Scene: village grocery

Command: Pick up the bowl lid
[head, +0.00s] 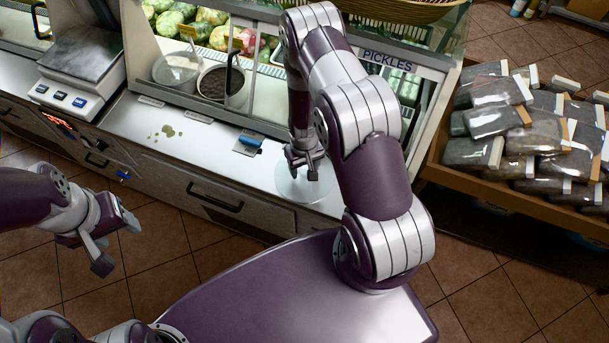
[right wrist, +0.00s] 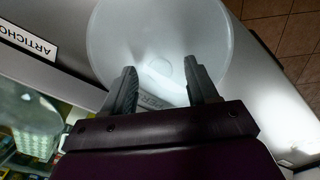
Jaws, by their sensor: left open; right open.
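The bowl lid is a round translucent disc (head: 306,186) on the counter in front of the glass case. In the right wrist view the lid (right wrist: 120,35) fills the upper middle, with a small round knob (right wrist: 160,66) near its centre. My right gripper (head: 304,172) points down over the lid. In the right wrist view its two fingers (right wrist: 160,88) are apart, with the knob just beyond and between them; whether they touch the lid I cannot tell. My left gripper (head: 118,243) is open and empty over the floor at the left, away from the counter.
The glass case with a PICKLES label (head: 401,60) stands right behind the lid. A blue-handled item (head: 250,142) lies on the counter left of the lid. A scale (head: 80,70) is at the far left. A wooden crate of packages (head: 500,193) stands right.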

